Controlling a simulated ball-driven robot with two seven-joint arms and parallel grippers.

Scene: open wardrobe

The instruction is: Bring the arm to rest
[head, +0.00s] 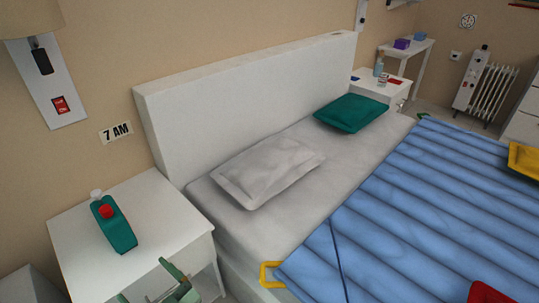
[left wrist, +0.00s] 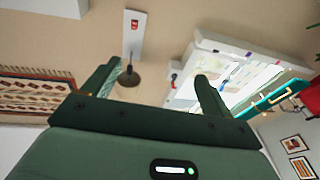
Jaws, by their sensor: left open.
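My left gripper (head: 165,285) shows at the bottom edge of the head view, in front of the near white bedside table (head: 75,240). It is green, and its lower part is cut off by the picture edge. In the left wrist view its two dark green fingers (left wrist: 155,85) stand wide apart with nothing between them. The gripper is open and empty. My right gripper is in neither view.
The bed holds a white pillow (head: 265,170), a green pillow (head: 350,114) and a blue quilt (head: 420,205). A wall lamp (head: 45,75) hangs at upper left.

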